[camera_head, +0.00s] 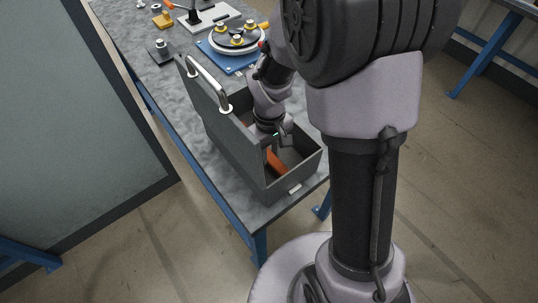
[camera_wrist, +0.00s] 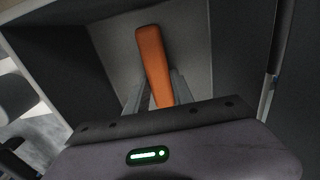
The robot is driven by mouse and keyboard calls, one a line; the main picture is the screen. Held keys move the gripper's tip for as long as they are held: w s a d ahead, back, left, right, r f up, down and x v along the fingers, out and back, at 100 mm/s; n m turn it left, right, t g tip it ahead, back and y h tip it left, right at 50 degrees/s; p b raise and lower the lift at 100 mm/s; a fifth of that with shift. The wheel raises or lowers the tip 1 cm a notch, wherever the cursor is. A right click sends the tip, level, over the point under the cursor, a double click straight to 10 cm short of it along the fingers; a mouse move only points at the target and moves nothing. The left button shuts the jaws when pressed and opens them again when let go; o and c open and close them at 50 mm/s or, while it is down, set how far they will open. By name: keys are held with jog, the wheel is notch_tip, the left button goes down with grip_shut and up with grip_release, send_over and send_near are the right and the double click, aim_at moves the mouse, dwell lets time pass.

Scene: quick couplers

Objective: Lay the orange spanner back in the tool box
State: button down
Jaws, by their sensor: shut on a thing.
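The orange spanner (camera_head: 275,163) is inside the grey tool box (camera_head: 233,148) on the bench. In the wrist view the orange spanner (camera_wrist: 154,60) runs from between my gripper's fingers (camera_wrist: 160,92) towards the grey inside of the box (camera_wrist: 228,55). My gripper (camera_head: 270,148) reaches down into the open box and is shut on the spanner. The fingertips are mostly hidden in the head view by the arm and box. The spanner's far part is hidden behind my gripper, and I cannot tell whether it touches the box floor.
A blue-based round fixture (camera_head: 232,45) with yellow-topped couplers sits behind the box. A small dark block (camera_head: 161,50) stands at the back left. The bench's (camera_head: 180,95) left strip is clear.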

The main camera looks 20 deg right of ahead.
jog(key=c, duration=1.1)
grip_release()
notch_tip(320, 180, up, 12)
jog(key=p, duration=0.5)
jog(key=shift+r, duration=0.1)
